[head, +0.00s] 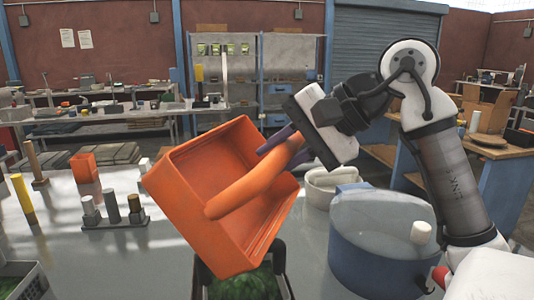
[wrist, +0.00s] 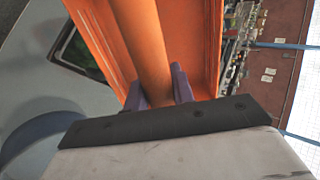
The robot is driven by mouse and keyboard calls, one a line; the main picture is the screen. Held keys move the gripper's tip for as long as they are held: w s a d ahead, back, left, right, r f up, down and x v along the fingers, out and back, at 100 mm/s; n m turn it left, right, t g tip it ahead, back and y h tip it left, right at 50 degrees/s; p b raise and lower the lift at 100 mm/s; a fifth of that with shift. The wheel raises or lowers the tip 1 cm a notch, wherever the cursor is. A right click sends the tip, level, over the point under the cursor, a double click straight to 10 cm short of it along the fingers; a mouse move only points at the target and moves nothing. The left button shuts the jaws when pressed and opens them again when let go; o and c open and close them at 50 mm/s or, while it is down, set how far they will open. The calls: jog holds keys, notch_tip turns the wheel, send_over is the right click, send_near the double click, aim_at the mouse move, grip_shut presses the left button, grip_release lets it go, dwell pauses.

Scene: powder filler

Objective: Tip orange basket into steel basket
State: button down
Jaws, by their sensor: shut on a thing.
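My gripper (head: 285,145) is shut on the thick handle of the orange basket (head: 185,185), with purple fingers either side of it. The basket is held in the air above the table, steeply tilted, its open side facing the head camera. No contents show in the visible part of its inside. In the wrist view the handle runs up from the fingers (wrist: 160,90), with the orange basket (wrist: 205,50) behind. Below the basket stands a dark-rimmed container with green contents (head: 240,288), partly hidden; I cannot tell surely whether it is the steel basket.
A large blue-grey pot (head: 375,250) stands to the right, with a pale bowl (head: 322,188) behind it. A grey basket (head: 35,283) with green contents is at the lower left. Weights on a stand (head: 113,210) and a small orange box (head: 84,168) are at the left.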

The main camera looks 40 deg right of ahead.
jog(key=w+a+r+g+h+p, duration=0.3)
jog(key=g+p, duration=0.6)
jog(key=p, duration=0.4)
jog(key=w+r+h, duration=0.1)
jog(key=w+r, duration=0.1)
jog(key=w, duration=0.1)
jog(key=shift+w, duration=0.2)
jog(key=shift+a, duration=0.1)
jog(key=shift+w+a, duration=0.1)
